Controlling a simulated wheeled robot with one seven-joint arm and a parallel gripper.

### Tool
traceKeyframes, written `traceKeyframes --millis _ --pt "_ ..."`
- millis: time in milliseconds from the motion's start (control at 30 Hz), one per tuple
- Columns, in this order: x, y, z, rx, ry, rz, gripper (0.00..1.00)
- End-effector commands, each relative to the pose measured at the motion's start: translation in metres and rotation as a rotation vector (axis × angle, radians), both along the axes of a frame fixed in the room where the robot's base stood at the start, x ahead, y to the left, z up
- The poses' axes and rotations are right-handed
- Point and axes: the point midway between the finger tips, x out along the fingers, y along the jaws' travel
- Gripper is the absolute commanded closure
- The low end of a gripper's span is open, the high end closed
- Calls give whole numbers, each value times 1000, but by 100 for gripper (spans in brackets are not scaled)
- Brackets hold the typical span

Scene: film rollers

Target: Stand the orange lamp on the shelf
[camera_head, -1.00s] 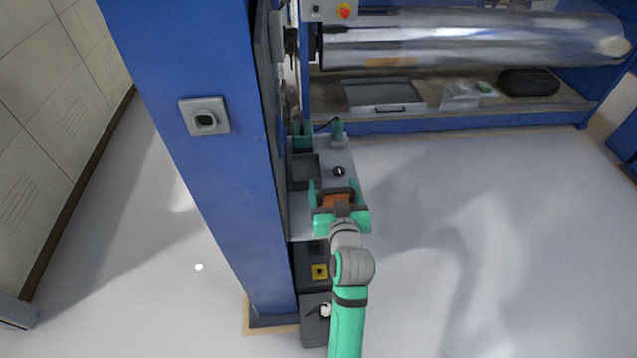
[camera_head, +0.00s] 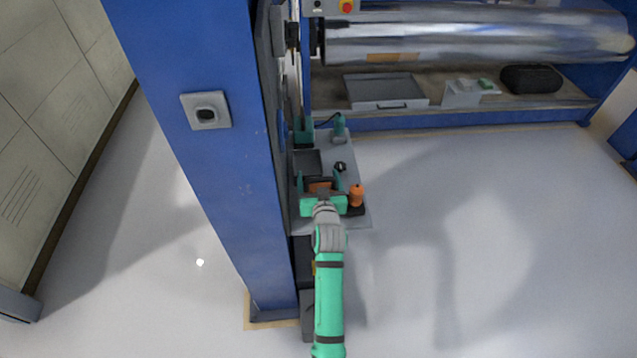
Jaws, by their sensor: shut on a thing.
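My gripper (camera_head: 320,186) is shut on an orange thing (camera_head: 319,186), seen from above between its teal fingers. Most of this thing is hidden by the fingers and wrist; it appears to be the orange lamp. My gripper is above the near part of a narrow grey shelf-like top (camera_head: 361,221) beside the blue column. I cannot tell whether the held thing touches that top. Another orange thing (camera_head: 356,193) stands upright on a dark base just right of my gripper.
The blue column (camera_head: 215,160) rises close on the left. A dark tray (camera_head: 306,163), a small black item (camera_head: 340,167) and a teal-grey tool (camera_head: 339,130) occupy the grey top beyond my gripper. A metal roller (camera_head: 470,40) lies behind. The floor at right is clear.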

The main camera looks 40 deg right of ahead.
Motion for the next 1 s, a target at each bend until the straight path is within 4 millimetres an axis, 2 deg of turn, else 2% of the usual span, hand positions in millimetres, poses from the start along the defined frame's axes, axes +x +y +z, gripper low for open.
traceKeyframes --millis 133,533,567,633,1000 --pt "-1 -1 -18 1 0 -1 83" --pt "-1 0 -23 0 -1 -1 83" --pt "-1 0 -25 2 1 -1 19" --pt "-1 0 -24 1 0 -1 3" --pt "-1 -1 -20 1 0 -1 3"
